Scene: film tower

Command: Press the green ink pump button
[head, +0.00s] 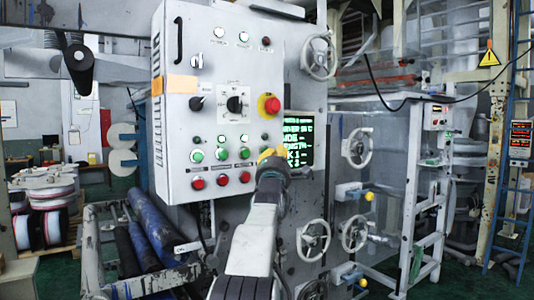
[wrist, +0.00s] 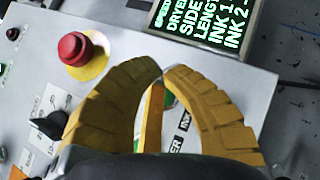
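The green ink pump button (wrist: 169,100) shows only as a small green patch between my yellow fingers in the wrist view, beside a label reading "INK". Most of it is hidden, and contact cannot be told. In the head view, my gripper (head: 270,154) is at the right end of the panel's row of green buttons and covers that spot. My gripper (wrist: 162,70) has its fingertips brought together in the wrist view, with nothing seen held. The grey control panel (head: 180,105) stands upright in front of me.
A red emergency button (head: 272,105) on a yellow disc is above my gripper; it also shows in the wrist view (wrist: 73,48). Other green buttons (head: 221,154) and red buttons (head: 223,180) are to the left. A lit text screen (head: 299,143) is close right of my gripper.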

